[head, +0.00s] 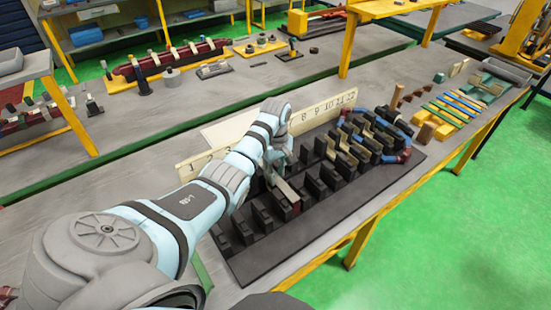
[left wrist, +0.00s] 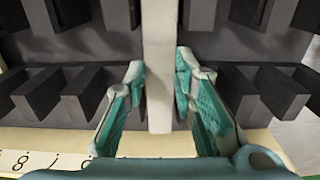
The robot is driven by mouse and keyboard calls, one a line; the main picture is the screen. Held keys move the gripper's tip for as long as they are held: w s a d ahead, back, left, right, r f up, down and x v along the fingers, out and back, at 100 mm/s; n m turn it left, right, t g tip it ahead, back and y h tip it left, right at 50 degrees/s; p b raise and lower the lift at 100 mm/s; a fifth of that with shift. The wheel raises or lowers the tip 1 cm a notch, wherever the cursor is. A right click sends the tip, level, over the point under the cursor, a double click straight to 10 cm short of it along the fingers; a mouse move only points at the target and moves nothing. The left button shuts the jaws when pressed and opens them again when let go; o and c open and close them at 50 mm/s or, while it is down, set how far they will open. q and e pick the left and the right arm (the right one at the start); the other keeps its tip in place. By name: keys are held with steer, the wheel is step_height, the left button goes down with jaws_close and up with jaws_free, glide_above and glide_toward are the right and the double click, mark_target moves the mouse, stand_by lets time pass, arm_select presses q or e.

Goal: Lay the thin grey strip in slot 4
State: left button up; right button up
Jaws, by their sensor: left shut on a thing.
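My left gripper (head: 278,165) reaches over the black slotted stator block (head: 262,262) and is shut on a thin grey strip (head: 287,193). In the left wrist view the pale strip (left wrist: 159,62) stands between the two fingertips (left wrist: 160,88) of the gripper, lined up with a gap between the dark teeth. I cannot tell whether it rests in the slot or is just above it. My right gripper is not in view.
Blue and red coil parts (head: 400,140) sit at the block's right end. Coloured strips (head: 455,107) and a grey tray (head: 507,72) lie farther right on the table. A second bench (head: 205,115) with parts stands behind. The table's front right edge is clear.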

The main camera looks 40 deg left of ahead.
arm_select(q)
steer(key=shift+f, duration=0.45)
stand_by(0.8)
steer(key=o, duration=1.1)
steer(key=shift+r, duration=0.1)
steer(key=shift+r+p, duration=0.5)
steer(key=shift+r, duration=0.2)
steer(key=shift+r, duration=0.1)
